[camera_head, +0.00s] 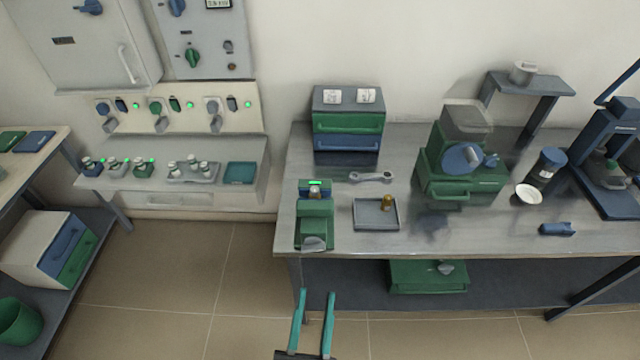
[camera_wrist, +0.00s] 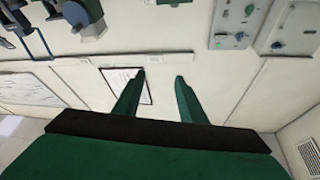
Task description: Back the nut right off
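I cannot make out a nut for certain. A small brass-coloured piece (camera_head: 387,202) stands in a shallow grey tray (camera_head: 363,222) on the bench. A grey spanner (camera_head: 371,177) lies flat behind the tray. A green vise-like fixture (camera_head: 314,208) sits left of the tray at the bench's front edge, with a small lit part on top; whether it holds a nut is too small to tell. My gripper (camera_head: 317,293) is open and empty, its teal fingers apart, in front of and below the bench edge. In the wrist view, my gripper (camera_wrist: 160,78) points towards the wall, with nothing between the fingers.
A drawer box (camera_head: 347,124) stands behind the spanner. A green machine (camera_head: 461,160), a white dish (camera_head: 529,194) and a blue block (camera_head: 556,229) are to the right. A lower shelf (camera_head: 340,278) holds a green box (camera_head: 428,277). The floor before the bench is clear.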

